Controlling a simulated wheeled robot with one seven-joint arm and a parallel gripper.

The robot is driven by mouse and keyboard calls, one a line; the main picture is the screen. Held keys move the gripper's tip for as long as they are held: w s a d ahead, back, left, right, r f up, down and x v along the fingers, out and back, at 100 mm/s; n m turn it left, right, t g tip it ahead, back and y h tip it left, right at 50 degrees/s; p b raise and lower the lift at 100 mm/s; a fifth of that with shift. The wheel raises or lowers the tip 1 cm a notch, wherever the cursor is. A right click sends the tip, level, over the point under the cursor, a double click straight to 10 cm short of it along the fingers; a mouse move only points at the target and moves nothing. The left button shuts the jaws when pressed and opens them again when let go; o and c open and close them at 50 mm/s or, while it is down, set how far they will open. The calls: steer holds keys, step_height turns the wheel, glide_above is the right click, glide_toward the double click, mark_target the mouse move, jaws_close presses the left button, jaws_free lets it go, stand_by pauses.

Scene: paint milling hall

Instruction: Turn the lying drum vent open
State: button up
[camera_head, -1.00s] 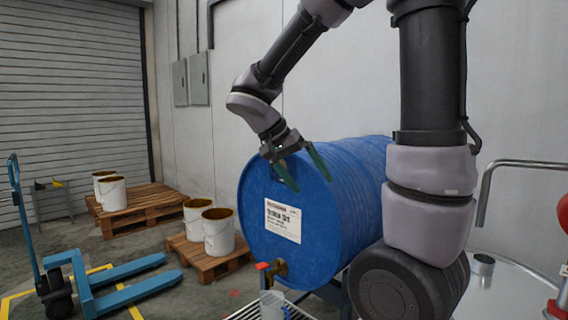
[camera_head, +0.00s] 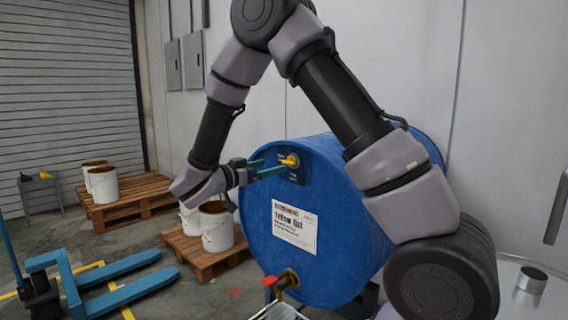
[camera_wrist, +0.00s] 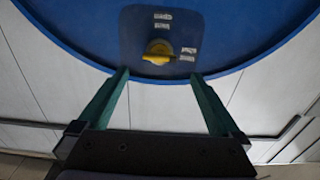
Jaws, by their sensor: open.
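The blue drum (camera_head: 350,225) lies on its side with its round face and a white label toward me. Near the top of that face is a dark vent plate (camera_head: 301,172) with a yellow vent knob (camera_head: 290,161). The knob also shows in the wrist view (camera_wrist: 159,52), with its grip bar lying about crosswise and small white markings on the plate around it. My gripper (camera_head: 262,167) is open and empty, left of the knob and pointing at it. In the wrist view the green fingers (camera_wrist: 160,82) stand apart, with the knob beyond their tips, roughly centred between them and not touched.
A tap with a red handle (camera_head: 271,281) sits low on the drum face. Pallets (camera_head: 203,257) with white buckets (camera_head: 217,232) stand at the left, and a blue pallet jack (camera_head: 95,275) stands at the front left. A metal cup (camera_head: 531,281) stands at the right.

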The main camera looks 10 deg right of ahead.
mark_target(285, 162)
steer(key=x, duration=0.6)
steer(key=shift+w+d, duration=0.2)
steer(key=shift+d, duration=0.1)
steer(key=c, duration=1.3)
